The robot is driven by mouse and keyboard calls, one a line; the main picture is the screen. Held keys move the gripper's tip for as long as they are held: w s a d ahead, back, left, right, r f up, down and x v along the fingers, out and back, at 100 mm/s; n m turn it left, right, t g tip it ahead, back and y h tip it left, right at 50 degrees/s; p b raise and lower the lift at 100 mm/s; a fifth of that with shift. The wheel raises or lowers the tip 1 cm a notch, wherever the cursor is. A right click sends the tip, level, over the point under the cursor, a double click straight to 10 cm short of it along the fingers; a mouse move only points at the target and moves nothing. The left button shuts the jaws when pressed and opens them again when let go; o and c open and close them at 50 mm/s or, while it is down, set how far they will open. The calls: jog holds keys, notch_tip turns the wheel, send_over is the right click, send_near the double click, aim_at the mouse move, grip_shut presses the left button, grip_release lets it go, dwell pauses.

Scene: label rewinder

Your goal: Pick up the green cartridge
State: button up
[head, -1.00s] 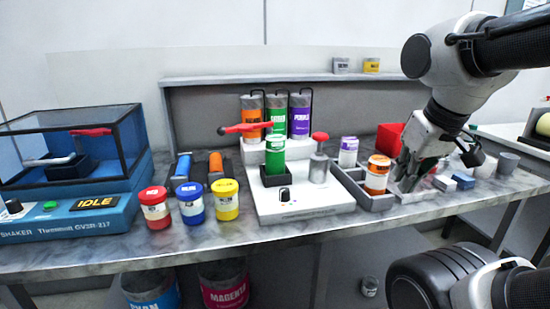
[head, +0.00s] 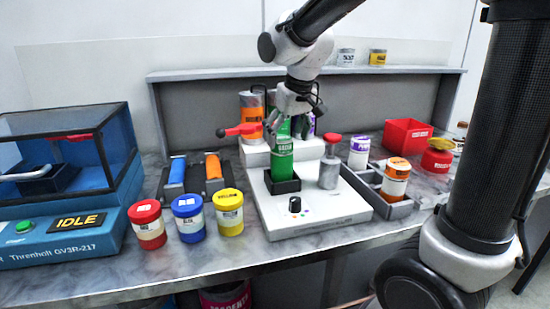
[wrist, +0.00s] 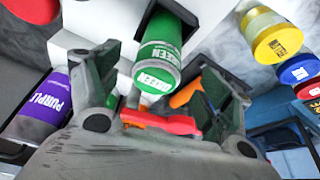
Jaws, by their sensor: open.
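The green cartridge (head: 282,163) stands upright in the black square holder (head: 283,186) on the white dispenser base. Contact cannot be made out. A green canister behind is mostly hidden by my gripper.
A red lever (head: 240,130) juts out left of my gripper, and it crosses between the fingers in the wrist view (wrist: 160,122). A capped grey bottle (head: 330,165) and a tray (head: 395,208) with an orange cartridge stand right. Red, blue and yellow jars (head: 229,212) stand left.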

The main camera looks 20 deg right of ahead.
aim_at(280, 151)
jog(key=shift+w+a+r, duration=0.1)
jog(key=shift+w+a, duration=0.1)
jog(key=shift+w, duration=0.3)
jog(key=x, duration=0.7)
jog(key=shift+w+d, duration=0.1)
jog(key=shift+w, duration=0.1)
jog(key=shift+c, duration=0.3)
jog(key=c, duration=1.4)
jog(key=shift+c, duration=0.7)
